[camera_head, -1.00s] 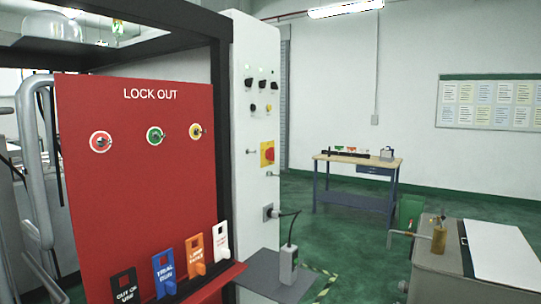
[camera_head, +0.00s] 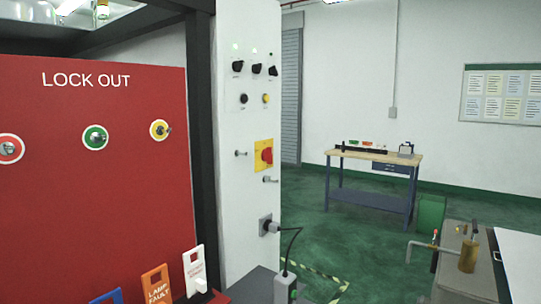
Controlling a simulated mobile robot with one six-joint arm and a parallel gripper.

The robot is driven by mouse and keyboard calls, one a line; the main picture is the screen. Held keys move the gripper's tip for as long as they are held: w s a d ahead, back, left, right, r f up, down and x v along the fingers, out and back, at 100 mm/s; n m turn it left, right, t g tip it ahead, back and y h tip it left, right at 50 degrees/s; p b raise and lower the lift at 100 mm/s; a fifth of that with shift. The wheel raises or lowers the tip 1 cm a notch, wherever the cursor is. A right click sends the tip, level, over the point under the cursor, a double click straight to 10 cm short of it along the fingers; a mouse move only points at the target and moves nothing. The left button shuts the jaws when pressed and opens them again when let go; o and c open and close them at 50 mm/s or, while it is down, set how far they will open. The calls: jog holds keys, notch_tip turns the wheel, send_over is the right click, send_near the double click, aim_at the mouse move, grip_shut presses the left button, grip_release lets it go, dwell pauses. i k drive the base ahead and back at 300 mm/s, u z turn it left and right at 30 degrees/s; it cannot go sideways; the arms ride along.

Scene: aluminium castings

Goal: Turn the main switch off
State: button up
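A red rotary switch on a yellow plate (camera_head: 264,154) is on the front of the white control cabinet (camera_head: 232,190), right of the red lock out board (camera_head: 95,190). It looks like the main switch; its exact handle angle is too small to tell. Small black knobs (camera_head: 256,69) and a yellow button (camera_head: 266,98) sit above it. A socket with a grey plug (camera_head: 270,226) is below it, its black cable running down. My gripper is not in view.
The lock out board carries several key locks and hanging tags, including an orange one (camera_head: 157,284). A grey shelf (camera_head: 250,285) juts out below the socket. A workbench (camera_head: 375,155) stands behind. Green floor (camera_head: 340,240) is open between cabinet and bench.

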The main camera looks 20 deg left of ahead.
aim_at(266, 156)
jog(key=z, duration=0.05)
jog(key=i, duration=0.95)
jog(key=u, duration=4.3)
jog(key=i, duration=0.1)
jog(key=z, duration=3.45)
jog(key=k, duration=0.2)
jog(key=u, duration=2.45)
jog(key=k, duration=0.2)
jog(key=z, duration=0.1)
